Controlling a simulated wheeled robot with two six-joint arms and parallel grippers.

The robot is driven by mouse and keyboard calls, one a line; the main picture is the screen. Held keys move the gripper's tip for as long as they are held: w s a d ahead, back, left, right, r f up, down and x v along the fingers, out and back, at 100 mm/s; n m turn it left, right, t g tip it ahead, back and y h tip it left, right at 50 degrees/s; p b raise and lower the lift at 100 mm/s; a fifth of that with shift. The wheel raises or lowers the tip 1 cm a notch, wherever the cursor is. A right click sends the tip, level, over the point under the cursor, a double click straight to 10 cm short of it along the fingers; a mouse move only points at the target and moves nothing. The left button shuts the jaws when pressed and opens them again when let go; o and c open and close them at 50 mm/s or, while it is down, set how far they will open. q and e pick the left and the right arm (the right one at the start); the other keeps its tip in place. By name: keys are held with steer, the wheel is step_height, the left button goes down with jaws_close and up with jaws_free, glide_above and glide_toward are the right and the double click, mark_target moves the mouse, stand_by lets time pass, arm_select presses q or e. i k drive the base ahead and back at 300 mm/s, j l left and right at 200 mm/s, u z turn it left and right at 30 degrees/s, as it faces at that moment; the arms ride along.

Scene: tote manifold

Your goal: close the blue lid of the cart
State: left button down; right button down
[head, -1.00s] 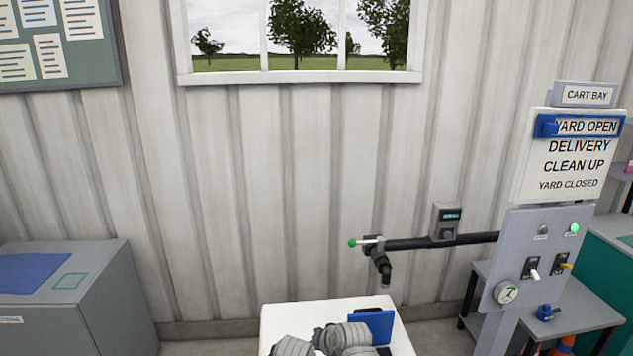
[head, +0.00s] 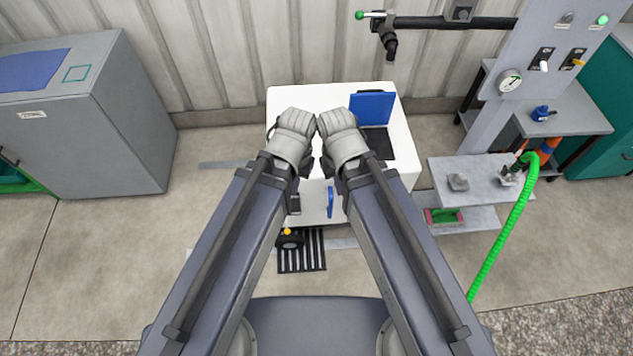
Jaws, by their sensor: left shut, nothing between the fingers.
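The blue lid (head: 373,107) stands raised, tilted upright, on the right part of the white cart's top (head: 305,97). In front of it is a dark rectangular opening (head: 378,143). My left gripper (head: 273,131) is over the left part of the cart, left of the lid and apart from it. It is shut and empty, mostly hidden by its grey wrist. My right arm's wrist is beside it, just left of the lid and opening. My right gripper's fingers are hidden beneath that wrist.
A black pipe with a green-tipped lever (head: 362,15) runs above and behind the cart. A grey control panel (head: 540,60) and a low stand with a green hose (head: 508,225) are on the right. A grey cabinet (head: 90,130) is on the left. Floor between cabinet and cart is clear.

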mark_target(371, 108)
steer(key=k+l+u, duration=0.1)
steer(key=k, duration=0.2)
steer(key=k+l, duration=0.15)
steer(key=i+j, duration=0.55)
steer(key=j, duration=0.3)
steer(key=i+j, duration=0.3)
steer(key=i+j+z, duration=0.1)
steer(key=i+j, duration=0.2)
steer(key=j, duration=0.2)
